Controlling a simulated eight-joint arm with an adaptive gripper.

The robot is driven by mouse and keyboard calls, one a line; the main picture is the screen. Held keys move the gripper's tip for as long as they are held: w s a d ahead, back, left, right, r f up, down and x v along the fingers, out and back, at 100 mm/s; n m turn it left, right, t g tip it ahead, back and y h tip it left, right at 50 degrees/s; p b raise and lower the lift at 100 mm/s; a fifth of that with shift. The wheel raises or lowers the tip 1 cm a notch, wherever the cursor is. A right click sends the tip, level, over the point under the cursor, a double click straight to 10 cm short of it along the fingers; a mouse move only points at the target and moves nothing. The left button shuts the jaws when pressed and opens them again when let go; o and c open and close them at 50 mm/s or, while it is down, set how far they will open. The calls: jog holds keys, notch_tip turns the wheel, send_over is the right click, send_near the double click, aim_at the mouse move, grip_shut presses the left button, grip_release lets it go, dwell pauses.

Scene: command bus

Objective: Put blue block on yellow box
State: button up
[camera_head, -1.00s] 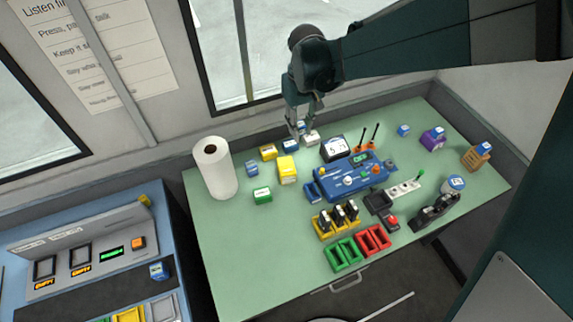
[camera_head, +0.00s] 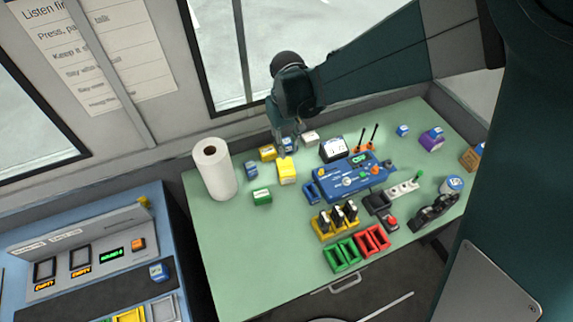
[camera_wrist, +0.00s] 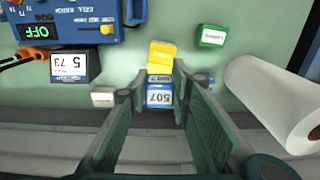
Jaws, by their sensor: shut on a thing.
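The blue block (camera_wrist: 159,95), with a white label reading 507, sits between the two fingers of my gripper (camera_wrist: 160,105) in the wrist view. My gripper is shut on it; in the head view my gripper (camera_head: 288,144) is at the back of the green table, and its fingers partly cover the block. I cannot tell whether the block is touching the table. The yellow box (camera_wrist: 161,54) is just beyond the block in the wrist view. In the head view the yellow box (camera_head: 287,171) stands upright just in front of my gripper.
A smaller yellow block (camera_head: 268,153) stands close left of my gripper, and a white block (camera_head: 310,138) close right. A green block (camera_head: 262,197), another blue block (camera_head: 251,169) and a paper roll (camera_head: 214,169) are further left. A blue control panel (camera_head: 348,179) lies right.

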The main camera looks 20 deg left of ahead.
send_over(287, 169)
jog(key=shift+f, duration=3.1)
jog(key=shift+f+b, duration=0.4)
jog(key=shift+f, duration=1.45)
jog(key=shift+f, duration=0.15)
jog(key=o, duration=0.5)
jog(key=shift+c, duration=0.2)
jog(key=o, duration=0.4)
